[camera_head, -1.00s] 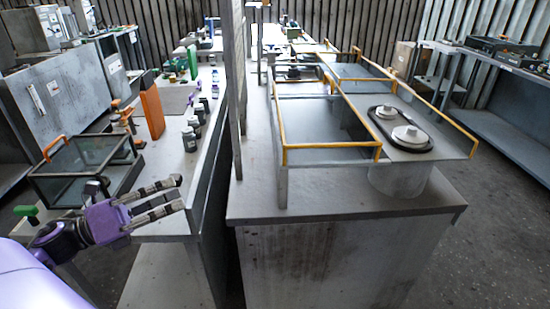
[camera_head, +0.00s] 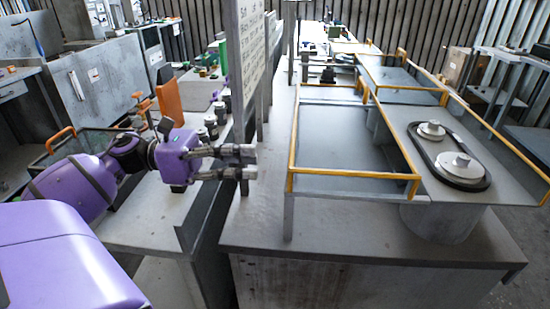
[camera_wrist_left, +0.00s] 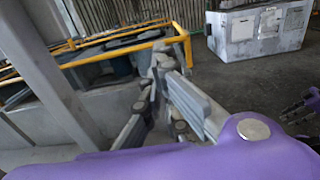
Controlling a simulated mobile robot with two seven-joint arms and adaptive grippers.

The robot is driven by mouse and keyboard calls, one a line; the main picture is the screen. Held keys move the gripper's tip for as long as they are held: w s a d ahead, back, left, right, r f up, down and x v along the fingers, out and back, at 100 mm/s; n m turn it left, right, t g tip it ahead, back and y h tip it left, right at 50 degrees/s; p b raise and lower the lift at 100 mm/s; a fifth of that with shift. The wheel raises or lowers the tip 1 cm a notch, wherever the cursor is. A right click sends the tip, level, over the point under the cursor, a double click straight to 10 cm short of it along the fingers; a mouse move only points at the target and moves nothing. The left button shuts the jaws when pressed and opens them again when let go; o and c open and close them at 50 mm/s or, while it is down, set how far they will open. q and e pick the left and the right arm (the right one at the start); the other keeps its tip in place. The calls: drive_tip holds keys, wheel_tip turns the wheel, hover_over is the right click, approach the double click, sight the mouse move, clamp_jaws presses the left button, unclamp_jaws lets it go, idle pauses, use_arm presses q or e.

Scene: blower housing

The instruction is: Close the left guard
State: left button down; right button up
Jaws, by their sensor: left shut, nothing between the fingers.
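The left guard (camera_head: 292,160) is a yellow-railed frame around a grey panel, raised on posts above the grey bench. It lies left of a black belt loop (camera_head: 414,137) around two pale pulleys. My left gripper (camera_head: 248,163) is shut and empty, left of the guard's near left corner and apart from it in the head view. In the left wrist view its fingertips (camera_wrist_left: 166,62) show in front of the yellow rail (camera_wrist_left: 130,50); contact cannot be told. What seems to be my right gripper (camera_wrist_left: 300,108) shows at that view's right edge; its opening is unclear.
A grey upright board with writing (camera_head: 248,50) stands behind my left gripper. Dark jars (camera_head: 211,125) and an orange block (camera_head: 168,97) stand on the left bench. A second yellow-railed section (camera_head: 405,90) lies behind. The near bench top is clear.

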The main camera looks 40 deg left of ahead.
use_arm(q)
drive_tip(key=b+x, duration=0.1)
drive_tip(key=x, duration=1.3)
drive_tip(key=shift+w+d, duration=0.2)
drive_tip(key=shift+w, duration=0.05)
use_arm(e)
drive_tip(key=shift+w+a, duration=0.15)
drive_tip(key=shift+w, duration=0.65)
